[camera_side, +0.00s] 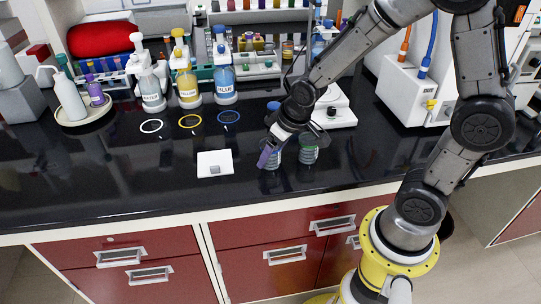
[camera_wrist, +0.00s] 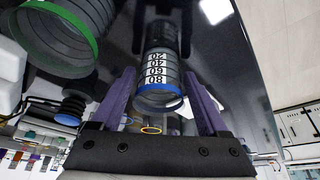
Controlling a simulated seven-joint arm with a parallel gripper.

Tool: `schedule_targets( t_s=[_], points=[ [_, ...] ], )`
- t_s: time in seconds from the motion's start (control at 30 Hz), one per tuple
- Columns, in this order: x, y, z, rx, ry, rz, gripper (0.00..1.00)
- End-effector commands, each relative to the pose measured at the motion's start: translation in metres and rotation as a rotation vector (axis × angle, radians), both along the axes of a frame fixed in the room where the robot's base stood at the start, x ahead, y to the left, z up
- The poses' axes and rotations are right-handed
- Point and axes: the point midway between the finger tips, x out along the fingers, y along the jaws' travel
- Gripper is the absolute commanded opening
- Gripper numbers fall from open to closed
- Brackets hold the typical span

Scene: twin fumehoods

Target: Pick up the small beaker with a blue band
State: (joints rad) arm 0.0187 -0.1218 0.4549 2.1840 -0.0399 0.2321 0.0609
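The small beaker with a blue band (camera_wrist: 158,72) is in the middle of the wrist view, a clear graduated cylinder with the band at its rim. In the side view its lower body (camera_side: 272,162) shows on the black bench, partly hidden by my gripper. My gripper (camera_side: 267,154) is at the beaker, angled down. In the wrist view its two purple fingers (camera_wrist: 160,78) are apart, one on each side of the beaker. The fingers look open, with narrow gaps to the glass; I see no firm contact.
A green-banded beaker (camera_side: 308,155) stands close on the right; it also shows in the wrist view (camera_wrist: 58,30). A white plate (camera_side: 214,164) lies to the left. Labelled wash bottles (camera_side: 187,82) stand behind. The bench front at left is clear.

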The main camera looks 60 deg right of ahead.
Motion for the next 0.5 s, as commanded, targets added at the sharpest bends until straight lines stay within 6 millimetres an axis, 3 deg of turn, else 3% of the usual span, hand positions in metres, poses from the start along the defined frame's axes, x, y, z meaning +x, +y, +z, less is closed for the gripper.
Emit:
schedule_targets(
  t_s=[0.03, 0.37, 0.5],
  points=[
    [0.0, 0.0, 0.0002, 0.0, 0.0, 0.0, 0.67],
    [0.0001, 0.0, 0.0004, 0.0, -0.001, 0.0, 0.07],
    [0.0003, 0.0, 0.0007, 0.0, -0.001, 0.0, 0.05]
  ],
)
